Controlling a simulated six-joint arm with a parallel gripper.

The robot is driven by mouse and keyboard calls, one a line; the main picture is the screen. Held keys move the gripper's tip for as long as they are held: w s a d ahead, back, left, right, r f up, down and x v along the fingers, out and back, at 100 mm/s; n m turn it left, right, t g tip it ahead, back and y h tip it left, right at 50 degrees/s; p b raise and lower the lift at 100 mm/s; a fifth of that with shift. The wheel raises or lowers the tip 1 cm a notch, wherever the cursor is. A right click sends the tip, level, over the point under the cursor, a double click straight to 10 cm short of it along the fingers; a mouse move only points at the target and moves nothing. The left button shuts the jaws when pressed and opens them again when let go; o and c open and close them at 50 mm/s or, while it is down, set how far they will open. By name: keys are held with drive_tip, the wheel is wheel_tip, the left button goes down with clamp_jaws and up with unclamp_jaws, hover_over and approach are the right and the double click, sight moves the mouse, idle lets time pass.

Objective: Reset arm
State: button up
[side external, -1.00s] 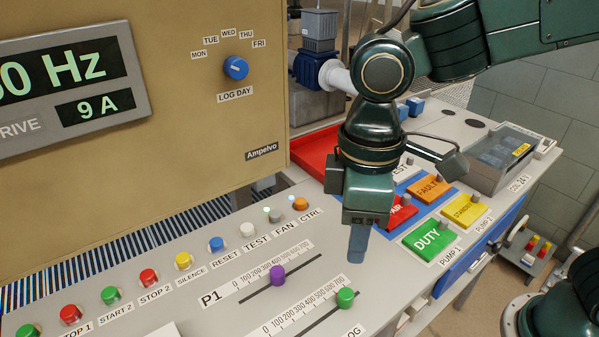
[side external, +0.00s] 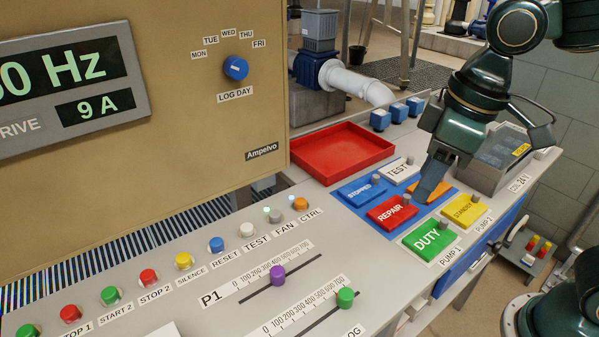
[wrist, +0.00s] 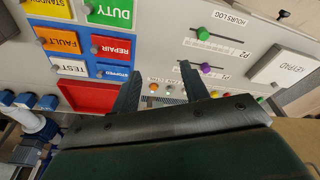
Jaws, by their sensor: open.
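My gripper (side external: 425,190) is at the right of the side view, over the board of coloured tags, with its fingers pointing down and to the left. In that view its finger covers most of the orange FAULT tag (side external: 456,186); the height above the board is hard to tell. In the wrist view my gripper (wrist: 160,88) shows two dark fingers set apart with nothing between them. The whole FAULT tag shows in the wrist view (wrist: 59,41), left of the fingers.
Two slider knobs (side external: 278,275) and several buttons line the console. A clear-lidded box (side external: 497,160) stands at right.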

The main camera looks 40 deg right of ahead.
drive_tip(key=s+d+m+t+h, duration=0.1)
drive_tip(key=s+d+m+t, duration=0.2)
drive_tip(key=d, duration=0.7)
drive_tip(key=shift+s+d+m, duration=0.4)
drive_tip(key=shift+s+m, duration=0.7)
drive_tip(key=shift+s, duration=1.1)
drive_tip(key=shift+f, duration=0.1)
